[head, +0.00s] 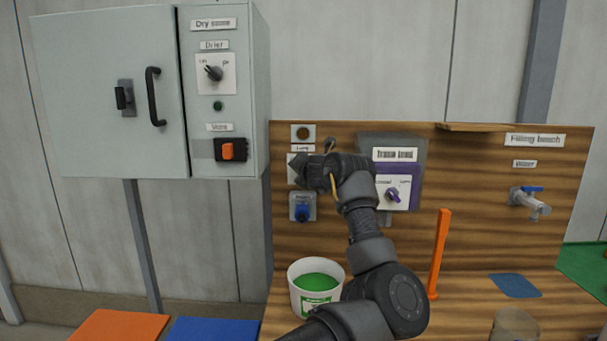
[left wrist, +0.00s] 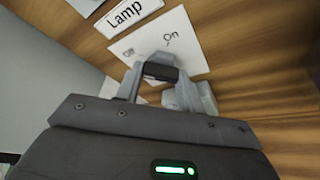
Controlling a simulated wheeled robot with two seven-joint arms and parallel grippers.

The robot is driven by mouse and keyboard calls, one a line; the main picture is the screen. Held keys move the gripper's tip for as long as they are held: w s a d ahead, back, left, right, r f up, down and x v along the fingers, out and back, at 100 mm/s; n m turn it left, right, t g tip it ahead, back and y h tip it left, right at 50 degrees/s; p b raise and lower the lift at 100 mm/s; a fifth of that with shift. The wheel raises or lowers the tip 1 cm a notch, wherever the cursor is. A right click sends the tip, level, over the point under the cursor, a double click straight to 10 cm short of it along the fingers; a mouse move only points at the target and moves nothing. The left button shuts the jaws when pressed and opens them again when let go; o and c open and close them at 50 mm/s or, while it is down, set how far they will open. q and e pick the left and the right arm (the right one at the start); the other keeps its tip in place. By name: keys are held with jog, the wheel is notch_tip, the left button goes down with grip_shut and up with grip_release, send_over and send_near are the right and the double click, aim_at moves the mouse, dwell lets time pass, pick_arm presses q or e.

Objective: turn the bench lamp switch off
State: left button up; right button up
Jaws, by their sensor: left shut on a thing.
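The lamp switch is a white plate in the left wrist view (left wrist: 180,35), under a "Lamp" label (left wrist: 128,12), with Off and On marks and a dark knob (left wrist: 160,72). My left gripper (left wrist: 158,88) is shut on the knob, one finger on each side. In the head view the gripper (head: 302,170) is against the switch plate (head: 291,171) on the wooden panel and hides most of it and its knob. The knob's exact setting cannot be told. My right gripper is not in view.
A round brown fitting (head: 303,133) is above the switch and a blue knob (head: 302,212) below it. A purple-framed dial (head: 393,195) is to the right. A grey cabinet (head: 110,95) is at left. A white bucket with green contents (head: 302,296) and an orange post (head: 440,250) stand below.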

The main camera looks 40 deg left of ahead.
pick_arm(q)
jog(key=o, duration=1)
